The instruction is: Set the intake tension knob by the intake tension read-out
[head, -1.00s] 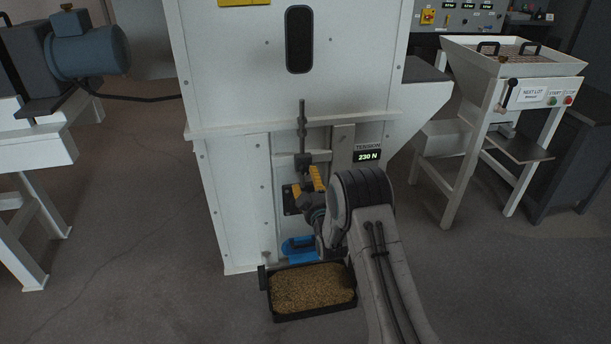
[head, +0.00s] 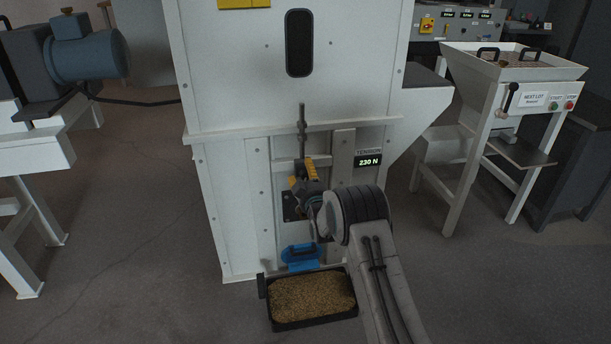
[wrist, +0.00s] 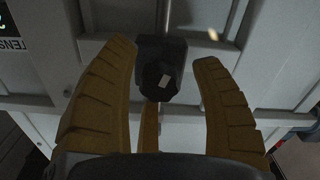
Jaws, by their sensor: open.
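The tension read-out (head: 368,161) on the white cabinet shows 230 N, under a TENSION label. Part of the label and a green digit show at the upper left of the wrist view. The intake tension knob (wrist: 158,82) is dark and faceted with a pale mark, on a dark block on a vertical rod. In the head view my gripper and arm hide the knob. My gripper (head: 303,168) is in front of the rod; in the wrist view its yellow fingers (wrist: 170,92) are open, one on each side of the knob, with gaps. I cannot tell the depth between them.
A blue-handled part (head: 300,255) sits low on the cabinet above a black tray (head: 312,324) of grain on the floor. A white hopper stand (head: 480,130) stands to the right, a motor bench (head: 40,155) to the left. Floor between cabinet and bench is clear.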

